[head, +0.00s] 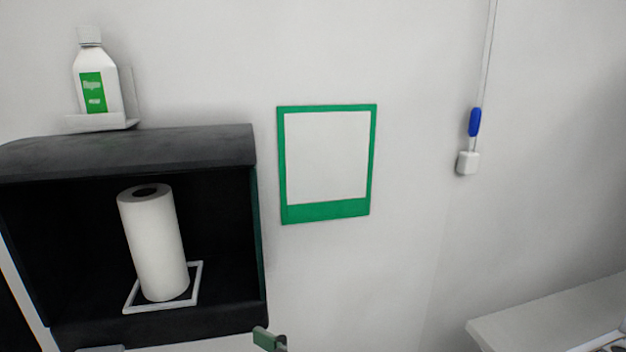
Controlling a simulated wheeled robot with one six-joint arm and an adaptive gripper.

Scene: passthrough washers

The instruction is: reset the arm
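My gripper does not show clearly anywhere in the head view, and no part of my arm can be made out with certainty. A small dark green and grey piece (268,340) pokes up at the bottom edge, cut off by the frame; I cannot tell what it belongs to. A white paper roll (157,245) stands upright inside an open black cabinet (130,148), within a white square frame (131,308) on its floor. A white bottle with a green label (97,75) stands on a small white holder above the cabinet.
A green-bordered panel (325,213) is on the white wall in the middle. A cord with a blue piece (474,122) and a white box (467,163) hangs at right. A white counter (545,316) juts in at lower right. The space before the middle wall looks clear.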

